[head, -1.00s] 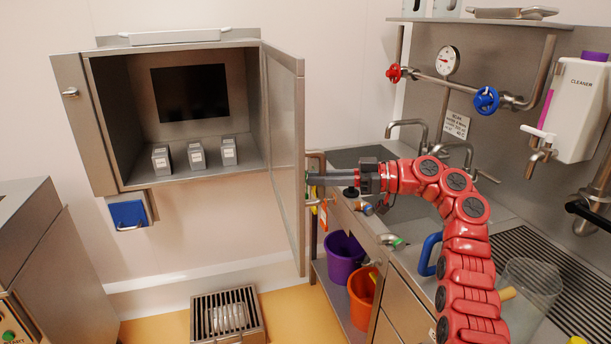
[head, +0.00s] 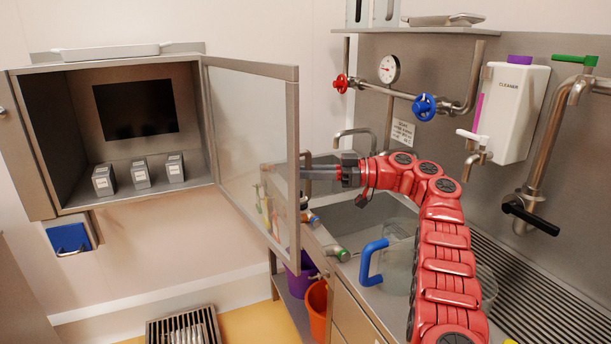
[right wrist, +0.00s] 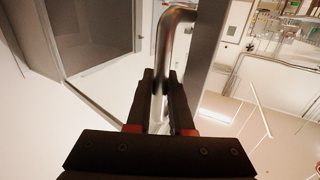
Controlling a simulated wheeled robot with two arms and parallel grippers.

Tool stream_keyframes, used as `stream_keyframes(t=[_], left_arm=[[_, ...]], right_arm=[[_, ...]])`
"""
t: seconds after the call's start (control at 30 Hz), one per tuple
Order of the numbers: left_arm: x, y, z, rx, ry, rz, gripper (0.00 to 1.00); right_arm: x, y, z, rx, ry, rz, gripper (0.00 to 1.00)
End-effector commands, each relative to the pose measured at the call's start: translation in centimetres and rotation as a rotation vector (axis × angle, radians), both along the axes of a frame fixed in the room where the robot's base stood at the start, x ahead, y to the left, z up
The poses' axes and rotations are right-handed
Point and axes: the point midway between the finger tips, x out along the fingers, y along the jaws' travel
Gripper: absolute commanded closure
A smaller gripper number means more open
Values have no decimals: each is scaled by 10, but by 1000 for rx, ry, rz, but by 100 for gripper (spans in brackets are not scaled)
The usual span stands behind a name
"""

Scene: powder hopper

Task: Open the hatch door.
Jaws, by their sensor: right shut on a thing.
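The hatch door (head: 245,140) is a metal-framed, see-through panel hinged at the right side of the steel cabinet (head: 35,150). It stands open, swung out to the right. Its frame and pane also show in the right wrist view (right wrist: 95,35). My right gripper (head: 304,172), on the red arm, is at the door's free edge. In the right wrist view, my right gripper (right wrist: 160,95) is shut on the curved metal door handle (right wrist: 170,40). The handle is mostly hidden behind the door frame in the head view. My left gripper is not in view.
Three small grey boxes (head: 140,175) stand in the cabinet. Right of the door are a sink counter (head: 345,285), a blue handle (head: 372,262) and taps. Purple (head: 298,278) and orange (head: 317,305) buckets sit below. A floor grate (head: 185,328) lies below the cabinet.

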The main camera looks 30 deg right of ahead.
Motion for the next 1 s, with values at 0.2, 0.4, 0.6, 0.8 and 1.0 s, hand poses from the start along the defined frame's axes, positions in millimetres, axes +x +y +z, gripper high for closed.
stream_keyframes(t=[0.2, 0.4, 0.6, 0.8, 1.0], left_arm=[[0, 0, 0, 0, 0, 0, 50], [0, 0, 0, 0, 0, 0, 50], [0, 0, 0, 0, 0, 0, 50], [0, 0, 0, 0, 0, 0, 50], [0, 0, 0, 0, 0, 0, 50]], right_arm=[[-1, 0, 7, 1, -11, 0, 100], [-1, 0, 7, 1, -11, 0, 100], [-1, 0, 7, 1, -12, 0, 73], [-1, 0, 4, 1, -8, 1, 50], [-1, 0, 3, 0, -5, 1, 50]])
